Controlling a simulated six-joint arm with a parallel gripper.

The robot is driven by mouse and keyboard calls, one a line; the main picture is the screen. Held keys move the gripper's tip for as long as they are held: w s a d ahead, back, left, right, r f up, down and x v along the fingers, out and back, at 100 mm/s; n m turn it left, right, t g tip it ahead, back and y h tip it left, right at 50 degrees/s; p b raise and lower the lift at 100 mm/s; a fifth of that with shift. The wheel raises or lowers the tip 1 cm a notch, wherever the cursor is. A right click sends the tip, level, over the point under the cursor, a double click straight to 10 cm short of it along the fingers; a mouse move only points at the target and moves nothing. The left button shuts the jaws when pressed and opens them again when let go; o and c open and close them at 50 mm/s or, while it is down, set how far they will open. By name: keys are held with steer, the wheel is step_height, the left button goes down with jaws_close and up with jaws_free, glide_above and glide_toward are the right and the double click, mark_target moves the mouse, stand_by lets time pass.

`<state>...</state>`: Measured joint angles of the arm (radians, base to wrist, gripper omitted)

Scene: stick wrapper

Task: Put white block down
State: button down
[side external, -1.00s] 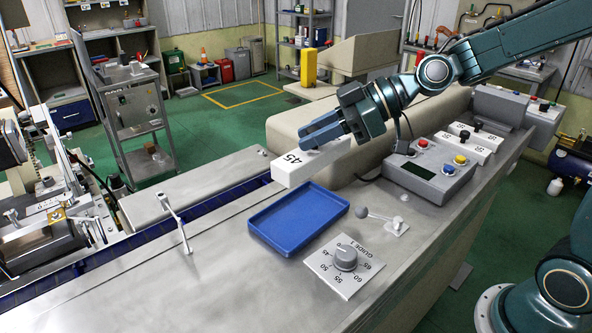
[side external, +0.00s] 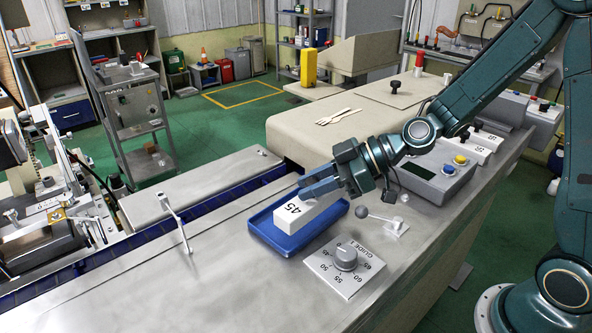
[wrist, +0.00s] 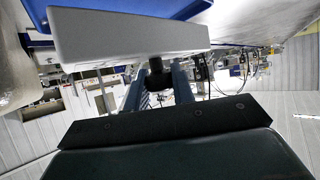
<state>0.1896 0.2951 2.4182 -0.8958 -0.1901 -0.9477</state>
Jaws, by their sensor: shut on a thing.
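The white block (side external: 299,213), marked 45, is at the blue tray (side external: 272,236), within its outline in the side view. Whether its underside touches the tray floor is hard to tell. My gripper (side external: 318,186) is shut on the block's black knob and sits just above the block. The wrist view shows the white block (wrist: 130,36) close up, with the black knob (wrist: 157,75) between my fingers (wrist: 160,88). Part of the blue tray (wrist: 120,8) shows behind the block there.
A dial plate labelled GUIDE 1 (side external: 345,266) lies right of the tray. A ball-ended lever (side external: 383,219) and a grey control box (side external: 440,173) stand further right.

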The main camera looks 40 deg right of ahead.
mark_target(313, 200)
steer(key=shift+f, duration=1.8)
steer(key=shift+f, duration=0.15)
steer(key=c, duration=1.2)
jaws_free()
steer(key=shift+s+d+r, duration=0.2)
steer(key=shift+d+r, duration=0.1)
steer(key=shift+v, duration=5.6)
steer(key=shift+s, duration=0.1)
